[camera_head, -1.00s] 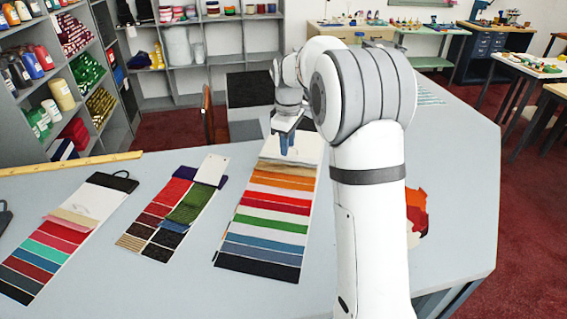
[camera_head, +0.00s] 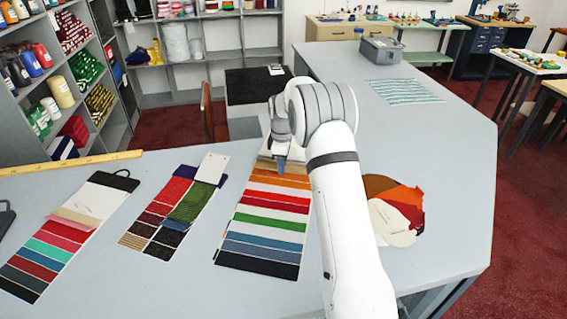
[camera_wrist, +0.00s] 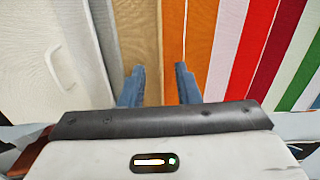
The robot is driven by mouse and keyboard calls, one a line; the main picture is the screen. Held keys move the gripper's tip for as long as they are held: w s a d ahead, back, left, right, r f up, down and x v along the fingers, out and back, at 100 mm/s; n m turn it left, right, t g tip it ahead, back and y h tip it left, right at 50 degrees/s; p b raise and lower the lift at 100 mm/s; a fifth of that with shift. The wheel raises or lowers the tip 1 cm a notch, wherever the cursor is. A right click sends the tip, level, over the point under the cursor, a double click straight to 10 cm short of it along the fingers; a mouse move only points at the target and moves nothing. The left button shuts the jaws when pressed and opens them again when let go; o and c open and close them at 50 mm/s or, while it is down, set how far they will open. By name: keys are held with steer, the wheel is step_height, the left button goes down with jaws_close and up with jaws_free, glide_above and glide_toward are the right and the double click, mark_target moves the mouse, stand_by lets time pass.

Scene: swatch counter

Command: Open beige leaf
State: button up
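The striped swatch card (camera_head: 262,235) lies on the counter left of my arm, its bands running from dark through blue, green, white and red to orange. In the wrist view a tan-beige leaf (camera_wrist: 138,30) lies between the pale header of the card (camera_wrist: 60,50) and the orange leaf (camera_wrist: 171,40). My gripper (camera_wrist: 159,75) is open, with nothing visible between its blue fingers. Its left finger is over the beige leaf and its right finger over the orange. In the head view my gripper (camera_head: 281,165) is low at the card's far end; my arm partly hides the card.
A patchwork swatch card (camera_head: 172,215) and another striped card (camera_head: 60,240) with a beige and pink leaf lie to the left. A fan of coloured pieces (camera_head: 398,205) lies right of my arm. A grey box (camera_head: 380,50) stands far back. The right of the counter is mostly clear.

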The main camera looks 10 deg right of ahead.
steer(key=shift+f, duration=0.45)
steer(key=shift+c, duration=0.3)
jaws_close()
